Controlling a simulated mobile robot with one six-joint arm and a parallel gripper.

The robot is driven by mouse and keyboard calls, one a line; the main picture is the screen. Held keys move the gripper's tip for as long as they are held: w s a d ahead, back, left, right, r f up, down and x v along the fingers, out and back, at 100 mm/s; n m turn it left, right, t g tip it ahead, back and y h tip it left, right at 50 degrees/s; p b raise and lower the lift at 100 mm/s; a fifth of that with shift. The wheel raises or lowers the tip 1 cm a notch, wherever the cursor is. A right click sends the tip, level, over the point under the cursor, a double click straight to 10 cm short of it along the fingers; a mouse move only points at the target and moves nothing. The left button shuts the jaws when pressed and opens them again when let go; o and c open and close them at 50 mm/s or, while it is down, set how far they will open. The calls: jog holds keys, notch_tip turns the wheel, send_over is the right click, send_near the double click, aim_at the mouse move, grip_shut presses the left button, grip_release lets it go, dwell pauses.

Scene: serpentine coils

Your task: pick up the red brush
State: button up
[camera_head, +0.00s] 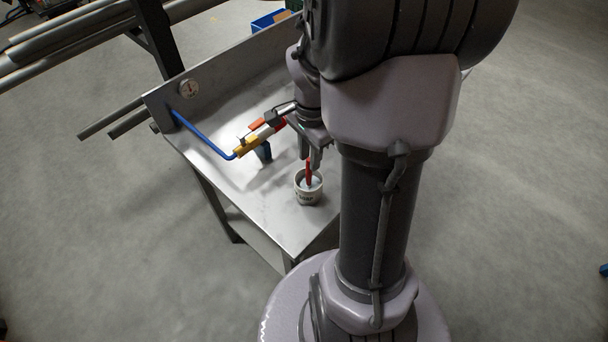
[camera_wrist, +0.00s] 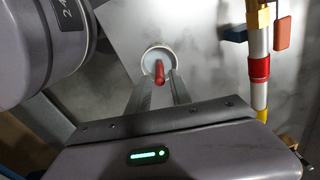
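The red brush (camera_head: 308,172) stands in a white cup (camera_head: 308,193) with dark print on the steel table. Its red handle points up out of the cup. My gripper (camera_head: 310,158) is right above the cup, fingers pointing down. In the wrist view the red brush (camera_wrist: 159,72) shows between the two fingertips of my gripper (camera_wrist: 162,80), with a gap beside it. The fingers look open and not closed on the handle. The brush's lower end is hidden in the cup (camera_wrist: 158,51).

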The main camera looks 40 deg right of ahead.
aim_at(309, 184)
notch_tip(309, 184, down, 8)
jog(key=b, duration=0.3)
grip_shut()
